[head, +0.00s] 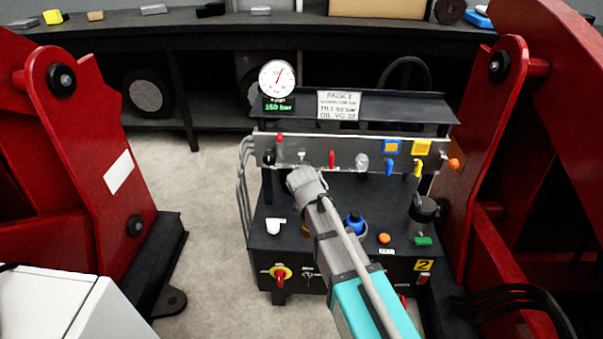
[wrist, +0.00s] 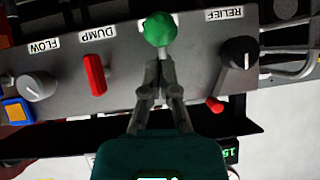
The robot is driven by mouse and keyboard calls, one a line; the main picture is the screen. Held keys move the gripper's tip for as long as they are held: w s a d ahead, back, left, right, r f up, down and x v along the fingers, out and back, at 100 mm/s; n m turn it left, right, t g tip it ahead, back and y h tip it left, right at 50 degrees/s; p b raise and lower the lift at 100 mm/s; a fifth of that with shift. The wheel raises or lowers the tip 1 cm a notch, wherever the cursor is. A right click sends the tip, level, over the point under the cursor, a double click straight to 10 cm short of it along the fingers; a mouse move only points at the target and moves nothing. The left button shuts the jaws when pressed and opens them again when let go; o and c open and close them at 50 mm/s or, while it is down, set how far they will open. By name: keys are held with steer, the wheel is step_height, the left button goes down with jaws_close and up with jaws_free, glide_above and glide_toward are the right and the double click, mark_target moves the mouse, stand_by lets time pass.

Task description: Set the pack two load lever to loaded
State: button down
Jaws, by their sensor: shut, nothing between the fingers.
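The pack two hydraulic unit carries a grey control panel (head: 345,152). In the wrist view, which sees the panel upside down, a lever with a green ball knob (wrist: 159,29) stands between the red DUMP lever (wrist: 94,74) and the black RELIEF knob (wrist: 239,53). Its own label is mostly hidden, so I cannot read it. My gripper (wrist: 160,72) is shut and empty, its fingertips close to the green knob's stem; contact is unclear. In the head view my gripper (head: 299,177) covers the green knob.
A pressure gauge (head: 277,78) reads 150 bar. The DUMP lever (head: 332,158), a flow knob (head: 362,161), a blue lever (head: 389,168) and a yellow lever (head: 418,169) line the panel's right. Red steel frames (head: 80,170) flank the unit. Floor at left is clear.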

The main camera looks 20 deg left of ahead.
steer(key=p+v, duration=0.6)
steer(key=v, duration=0.6)
steer(key=shift+w+r+p, duration=0.25)
steer(key=shift+r+p, duration=0.05)
steer(key=shift+r, duration=0.05)
steer(key=d+f+m+g+h, duration=0.1)
steer(key=d+f+g+h, duration=0.15)
steer(key=d, duration=0.75)
steer(key=d+f+m+g+h, duration=0.1)
steer(key=d+f+g+h, duration=0.15)
steer(key=d, duration=0.75)
steer(key=s+d+f+g+y, duration=0.1)
steer(key=s+d+f+g, duration=0.2)
steer(key=d, duration=0.6)
steer(key=s+d+g, duration=0.3)
steer(key=s+d, duration=0.2)
steer(key=d, duration=0.3)
step_height(320, 180, up, 18)
steer(key=p, duration=1.8)
steer(key=shift+s+d+f, duration=0.2)
steer(key=shift+s+f, duration=0.05)
steer(key=shift+s, duration=0.1)
steer(key=shift+f, duration=0.1)
